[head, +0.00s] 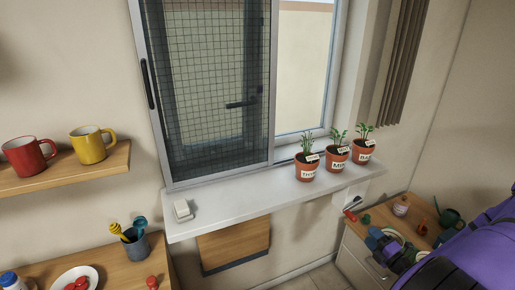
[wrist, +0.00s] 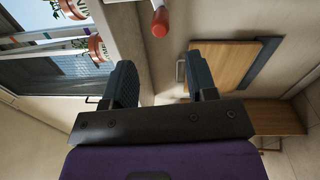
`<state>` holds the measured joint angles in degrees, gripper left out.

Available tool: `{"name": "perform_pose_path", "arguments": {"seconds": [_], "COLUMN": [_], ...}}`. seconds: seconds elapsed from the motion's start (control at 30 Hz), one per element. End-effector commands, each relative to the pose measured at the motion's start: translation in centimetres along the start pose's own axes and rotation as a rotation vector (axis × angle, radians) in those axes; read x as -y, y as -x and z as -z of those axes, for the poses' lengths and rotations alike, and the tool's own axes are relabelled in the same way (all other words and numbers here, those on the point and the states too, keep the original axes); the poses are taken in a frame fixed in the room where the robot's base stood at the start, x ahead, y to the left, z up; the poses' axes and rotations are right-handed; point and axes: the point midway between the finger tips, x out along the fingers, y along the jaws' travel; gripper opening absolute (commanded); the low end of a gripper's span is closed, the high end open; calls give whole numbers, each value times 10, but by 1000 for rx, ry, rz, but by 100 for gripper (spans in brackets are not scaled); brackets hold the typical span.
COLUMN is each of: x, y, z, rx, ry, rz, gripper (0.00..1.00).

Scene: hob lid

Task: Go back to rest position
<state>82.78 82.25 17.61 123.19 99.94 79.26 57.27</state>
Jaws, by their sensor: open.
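My gripper (wrist: 161,82) is open in the wrist view, its two dark fingers spread with nothing held between them. In the head view, my purple arm comes in from the lower right, with dark parts near the gripper low beside the cabinet. A red-tipped white piece (wrist: 160,22) lies beyond the fingers in the wrist view, apart from them. A red piece also shows below the sill's right end in the head view (head: 350,214); I cannot tell whether it is the same one.
Several things surround my arm: a wooden-topped cabinet (head: 352,258) with a bottle (head: 401,205) and a green watering can (head: 449,217). Potted thyme (head: 307,170), mint (head: 338,157) and basil (head: 363,150) stand on the white windowsill (head: 240,208). A wooden panel (head: 233,245) hangs below.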

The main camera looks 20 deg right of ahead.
Motion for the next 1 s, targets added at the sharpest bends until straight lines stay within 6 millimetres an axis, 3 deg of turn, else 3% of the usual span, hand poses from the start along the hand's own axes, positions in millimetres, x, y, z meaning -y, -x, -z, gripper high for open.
{"name": "perform_pose_path", "arguments": {"seconds": [0.17, 0.27, 0.6, 1.0], "x": [-8, -27, -122, -227], "y": [-5, -14, -56, -77], "z": [1, 3, 36, 97], "rx": [-37, -116, -544, -1022], "ry": [33, 107, 514, 1002], "rz": [-5, -17, -118, -319], "gripper": [52, 52, 52, 52]}}
